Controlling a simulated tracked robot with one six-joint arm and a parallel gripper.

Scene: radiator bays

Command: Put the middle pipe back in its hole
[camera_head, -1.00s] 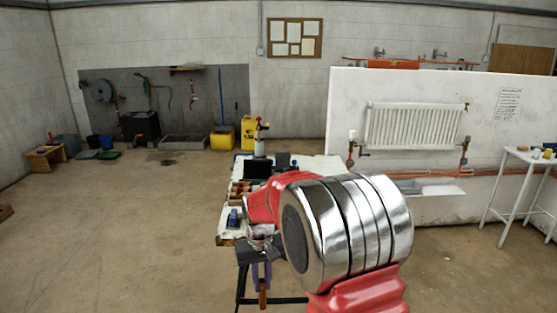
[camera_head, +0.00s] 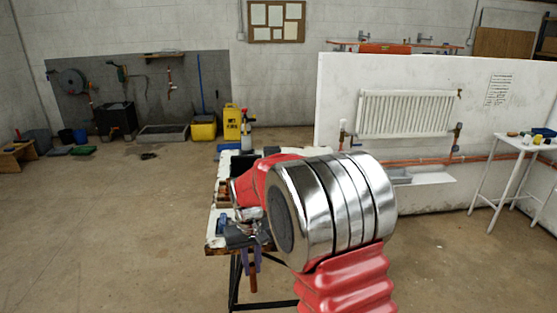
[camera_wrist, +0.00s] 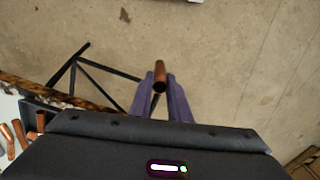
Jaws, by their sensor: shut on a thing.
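A copper pipe (camera_head: 253,284) hangs upright below my gripper (camera_head: 252,260), whose purple fingers are shut on it. In the wrist view the pipe (camera_wrist: 160,78) shows end-on between the purple fingers (camera_wrist: 160,100), over open floor beyond the workbench edge. More copper pipes (camera_wrist: 14,138) stand at the left edge of the wrist view, next to a dark block (camera_wrist: 38,113). No empty hole can be made out. In the head view my arm hides much of the bench.
The workbench (camera_head: 216,243) has a pale top and black legs, close beside my gripper. A white wall with a radiator (camera_head: 405,113) stands to the right, with a white side table (camera_head: 520,150) before it. Open floor lies to the left.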

